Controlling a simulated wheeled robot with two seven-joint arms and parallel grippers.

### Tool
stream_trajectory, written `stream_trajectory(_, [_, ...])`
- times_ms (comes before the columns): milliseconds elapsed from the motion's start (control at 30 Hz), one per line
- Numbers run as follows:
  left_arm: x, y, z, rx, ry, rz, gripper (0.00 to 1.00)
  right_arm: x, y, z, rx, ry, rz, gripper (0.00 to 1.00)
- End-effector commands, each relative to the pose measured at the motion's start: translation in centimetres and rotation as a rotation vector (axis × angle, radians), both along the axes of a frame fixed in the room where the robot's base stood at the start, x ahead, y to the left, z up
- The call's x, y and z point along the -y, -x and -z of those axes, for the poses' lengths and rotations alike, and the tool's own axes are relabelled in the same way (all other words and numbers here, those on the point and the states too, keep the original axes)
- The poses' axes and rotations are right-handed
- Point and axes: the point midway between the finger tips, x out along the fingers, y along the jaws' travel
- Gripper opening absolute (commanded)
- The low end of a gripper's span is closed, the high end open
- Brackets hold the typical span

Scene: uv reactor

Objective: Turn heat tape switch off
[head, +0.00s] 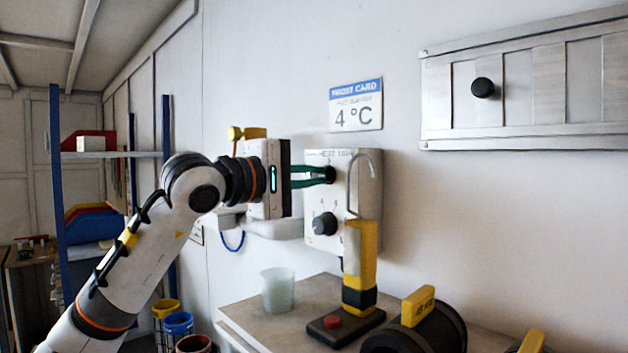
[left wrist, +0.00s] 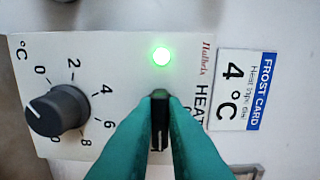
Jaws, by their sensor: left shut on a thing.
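The heat tape box (head: 312,212) is a pale panel on the wall with "HEAT TAPE" lettering at its top. Its black switch (left wrist: 159,122) is at the green fingertips of my left gripper (head: 322,175). The fingers are shut on the switch and hide part of it, including most of its markings. A green light (left wrist: 161,56) on the panel is lit. A dark numbered dial (head: 324,224) sits lower on the box; in the left wrist view the dial (left wrist: 57,110) has a white pointer line. My right gripper is not in view.
A frost card (head: 356,105) reading 4 °C hangs above the box. A yellow and black post (head: 360,255) stands in front of the box's right side. A translucent cup (head: 278,290) and dark round items with yellow tags (head: 418,306) are on the bench (head: 240,312).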

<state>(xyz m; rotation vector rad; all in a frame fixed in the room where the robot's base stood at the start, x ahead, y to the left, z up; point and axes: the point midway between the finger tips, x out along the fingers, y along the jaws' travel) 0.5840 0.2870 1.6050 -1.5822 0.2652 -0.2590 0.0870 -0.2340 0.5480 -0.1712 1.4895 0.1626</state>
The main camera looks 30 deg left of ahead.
Motion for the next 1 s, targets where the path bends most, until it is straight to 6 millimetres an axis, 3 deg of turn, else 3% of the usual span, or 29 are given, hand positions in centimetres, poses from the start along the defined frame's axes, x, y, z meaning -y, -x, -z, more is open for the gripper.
stream_trajectory(267, [0.3, 0.0, 0.5, -0.053, 0.134, 0.007, 0.0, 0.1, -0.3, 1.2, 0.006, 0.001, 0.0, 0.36])
stream_trajectory(1000, [0.3, 0.1, 0.2, -0.276, 0.787, 0.007, 0.0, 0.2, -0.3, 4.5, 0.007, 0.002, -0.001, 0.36])
